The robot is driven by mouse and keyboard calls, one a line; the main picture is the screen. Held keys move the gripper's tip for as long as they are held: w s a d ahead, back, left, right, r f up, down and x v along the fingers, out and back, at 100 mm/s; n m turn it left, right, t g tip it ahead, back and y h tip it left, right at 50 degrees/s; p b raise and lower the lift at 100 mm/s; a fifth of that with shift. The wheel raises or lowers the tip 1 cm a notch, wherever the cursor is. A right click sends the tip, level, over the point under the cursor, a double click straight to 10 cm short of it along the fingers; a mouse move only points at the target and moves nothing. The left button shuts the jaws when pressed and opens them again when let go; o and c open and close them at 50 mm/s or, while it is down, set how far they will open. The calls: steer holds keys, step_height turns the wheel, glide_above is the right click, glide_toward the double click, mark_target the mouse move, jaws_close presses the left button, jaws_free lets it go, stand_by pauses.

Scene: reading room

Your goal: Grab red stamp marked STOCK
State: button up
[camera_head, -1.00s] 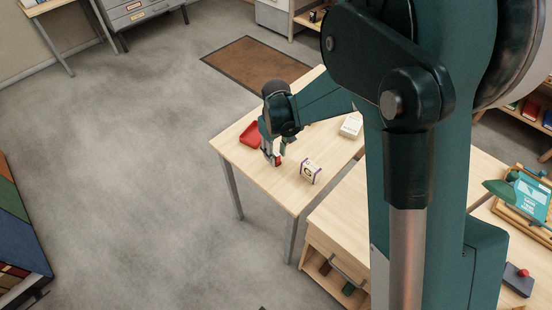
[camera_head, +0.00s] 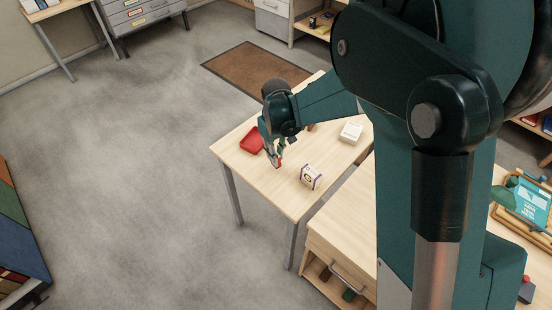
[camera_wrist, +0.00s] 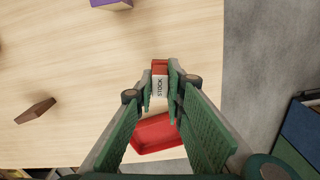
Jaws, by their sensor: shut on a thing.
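The red stamp (camera_wrist: 159,68) has a white side label reading STOCK, facing the wrist camera. My gripper (camera_wrist: 160,90) is shut on it, one finger on each side. In the head view my gripper (camera_head: 275,162) is over the light wooden table (camera_head: 240,170), near its left edge, and a small red part of the stamp (camera_head: 279,163) shows at the fingertips. I cannot tell for sure whether the stamp touches the table.
A red tray (camera_head: 251,140) lies on the table beside my gripper; it also shows in the wrist view (camera_wrist: 155,135). A white and purple box (camera_head: 311,177) and a pale box (camera_head: 351,132) stand to the right. A brown block (camera_wrist: 36,111) lies on the table.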

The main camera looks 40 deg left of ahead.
step_height(320, 180, up, 8)
steer(key=shift+f+p, duration=0.25)
steer(key=shift+p, duration=0.05)
